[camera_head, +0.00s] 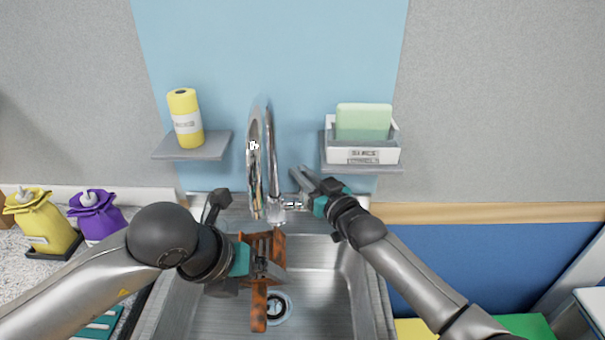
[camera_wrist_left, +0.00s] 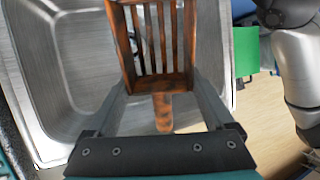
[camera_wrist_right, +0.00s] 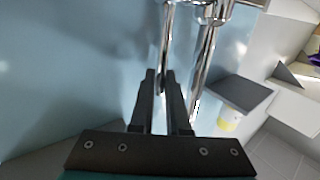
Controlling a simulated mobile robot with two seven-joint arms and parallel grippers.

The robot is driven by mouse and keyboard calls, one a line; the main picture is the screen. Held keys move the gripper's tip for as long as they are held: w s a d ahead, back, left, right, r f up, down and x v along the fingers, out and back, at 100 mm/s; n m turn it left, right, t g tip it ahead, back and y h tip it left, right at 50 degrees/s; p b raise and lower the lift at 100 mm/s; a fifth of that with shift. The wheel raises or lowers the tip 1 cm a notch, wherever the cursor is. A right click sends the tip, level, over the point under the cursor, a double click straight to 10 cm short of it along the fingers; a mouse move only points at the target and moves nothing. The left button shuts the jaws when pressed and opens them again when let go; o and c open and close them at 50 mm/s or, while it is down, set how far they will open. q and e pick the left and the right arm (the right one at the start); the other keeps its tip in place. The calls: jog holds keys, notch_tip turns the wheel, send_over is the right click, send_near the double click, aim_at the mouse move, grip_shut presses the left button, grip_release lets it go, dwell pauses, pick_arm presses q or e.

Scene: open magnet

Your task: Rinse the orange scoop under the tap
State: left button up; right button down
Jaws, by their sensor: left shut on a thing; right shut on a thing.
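The orange scoop (camera_head: 259,312), slotted and with dark brown patches, is over the sink basin, below the tap (camera_head: 268,150). My left gripper (camera_head: 262,268) is shut on it; in the left wrist view the scoop (camera_wrist_left: 163,112) sits between the two fingers (camera_wrist_left: 163,85), its slotted head beyond them. My right gripper (camera_head: 301,186) is at the tap's right side, shut on its thin metal lever (camera_wrist_right: 166,45); the fingertips (camera_wrist_right: 160,78) close around it in the right wrist view. I cannot make out a water stream.
The steel sink (camera_head: 335,285) has a drain (camera_head: 276,308). A left shelf (camera_head: 192,146) holds a yellow roll (camera_head: 184,118); a right shelf (camera_head: 362,167) holds a white box (camera_head: 362,154) with a green sponge (camera_head: 363,121). Yellow (camera_head: 42,222) and purple (camera_head: 97,215) bottles stand left.

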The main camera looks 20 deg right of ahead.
jog(key=shift+s+a+n+t, duration=0.15)
jog(key=shift+s+n+t, duration=0.25)
jog(key=shift+s+t, duration=0.15)
jog(key=c, duration=0.9)
grip_release()
jog(key=v, duration=1.2)
jog(key=shift+f, duration=0.1)
